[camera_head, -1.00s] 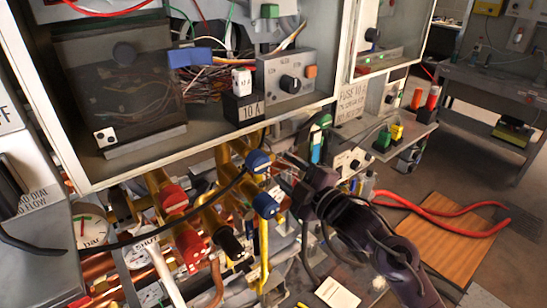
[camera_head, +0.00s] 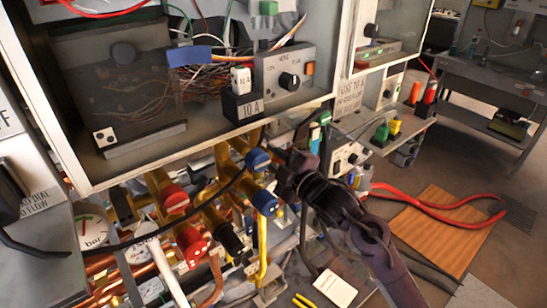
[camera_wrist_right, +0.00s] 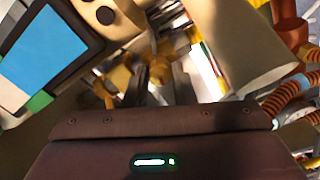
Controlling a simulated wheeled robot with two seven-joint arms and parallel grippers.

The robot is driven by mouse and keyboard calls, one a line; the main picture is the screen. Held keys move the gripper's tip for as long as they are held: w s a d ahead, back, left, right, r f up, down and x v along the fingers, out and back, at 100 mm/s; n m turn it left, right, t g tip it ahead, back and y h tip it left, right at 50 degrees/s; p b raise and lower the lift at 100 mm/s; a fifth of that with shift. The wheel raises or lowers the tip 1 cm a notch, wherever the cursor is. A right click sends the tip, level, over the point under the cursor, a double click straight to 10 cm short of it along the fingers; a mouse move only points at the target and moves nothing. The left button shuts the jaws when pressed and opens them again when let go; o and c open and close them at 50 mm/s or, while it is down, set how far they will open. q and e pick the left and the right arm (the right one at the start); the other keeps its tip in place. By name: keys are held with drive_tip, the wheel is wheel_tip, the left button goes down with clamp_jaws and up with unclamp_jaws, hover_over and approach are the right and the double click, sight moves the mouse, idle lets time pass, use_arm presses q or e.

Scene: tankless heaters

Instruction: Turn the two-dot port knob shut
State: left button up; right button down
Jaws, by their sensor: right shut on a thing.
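Brass pipework below the heater box carries an upper red knob (camera_head: 174,198), a lower red knob (camera_head: 190,243), an upper blue knob (camera_head: 257,160) and a lower blue knob (camera_head: 265,203). Their dot marks are too small to read surely, so I cannot tell which has two dots. My right gripper (camera_head: 278,168) is beside the two blue knobs, to their right. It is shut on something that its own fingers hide. In the right wrist view the fingers (camera_wrist_right: 160,82) reach towards blurred brass parts (camera_wrist_right: 122,76). My left gripper is out of view.
The open heater box (camera_head: 215,140) hangs close above the pipes. A black cable (camera_head: 190,222) crosses the valves. A pressure gauge (camera_head: 92,230) is at left. A shelf (camera_head: 375,135) with coloured parts stands right of the gripper.

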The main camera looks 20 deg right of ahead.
drive_tip(key=m+p, duration=0.3)
drive_tip(key=m, duration=0.1)
drive_tip(key=shift+r+p, duration=0.15)
drive_tip(key=shift+p, duration=0.2)
drive_tip(key=m+p, duration=0.3)
drive_tip(key=m, duration=0.1)
drive_tip(key=shift+m, duration=0.4)
drive_tip(key=m+p, duration=0.3)
drive_tip(key=shift+m+p, duration=0.85)
drive_tip(key=shift+m, duration=0.55)
drive_tip(key=shift+f, duration=0.25)
drive_tip(key=c, duration=1.2)
unclamp_jaws()
drive_tip(key=shift+r, duration=0.1)
drive_tip(key=shift+s, duration=0.1)
